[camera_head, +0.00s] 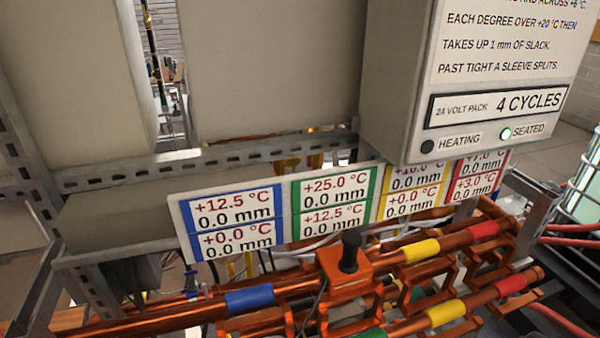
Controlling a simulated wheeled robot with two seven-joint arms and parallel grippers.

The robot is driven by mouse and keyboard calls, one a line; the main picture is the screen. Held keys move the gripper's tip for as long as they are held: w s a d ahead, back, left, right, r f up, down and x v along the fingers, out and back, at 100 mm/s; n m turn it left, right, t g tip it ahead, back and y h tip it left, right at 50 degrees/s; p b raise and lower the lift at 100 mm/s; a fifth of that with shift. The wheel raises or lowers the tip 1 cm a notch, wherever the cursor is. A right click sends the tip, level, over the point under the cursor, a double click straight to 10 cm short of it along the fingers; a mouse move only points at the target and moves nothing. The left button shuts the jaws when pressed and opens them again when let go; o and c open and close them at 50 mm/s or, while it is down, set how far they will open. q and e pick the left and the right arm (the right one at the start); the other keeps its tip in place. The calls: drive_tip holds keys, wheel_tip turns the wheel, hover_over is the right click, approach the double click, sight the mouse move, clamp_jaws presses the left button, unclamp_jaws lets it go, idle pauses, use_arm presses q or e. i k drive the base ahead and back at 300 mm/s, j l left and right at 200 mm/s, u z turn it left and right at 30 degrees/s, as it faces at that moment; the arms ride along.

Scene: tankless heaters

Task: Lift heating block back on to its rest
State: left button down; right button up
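A copper-orange block with a black upright knob, which looks like the heating block (345,283), is at the lower middle, among copper pipes. It appears to sit at the upper pipe, between a blue band (249,299) and a yellow band (421,251). I cannot tell whether it clasps the pipe or stands on a separate rest. No rest can be made out for certain. Neither of my grippers shows in this view.
A control box (490,75) at the upper right has a lit green SEATED lamp (505,133) and a dark HEATING lamp (427,147). A display panel (285,212) reads 0.0 mm on the clearly visible rows. A slotted metal rail (210,160) crosses behind.

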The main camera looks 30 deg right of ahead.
sight(346, 268)
drive_tip(key=z, duration=1.25)
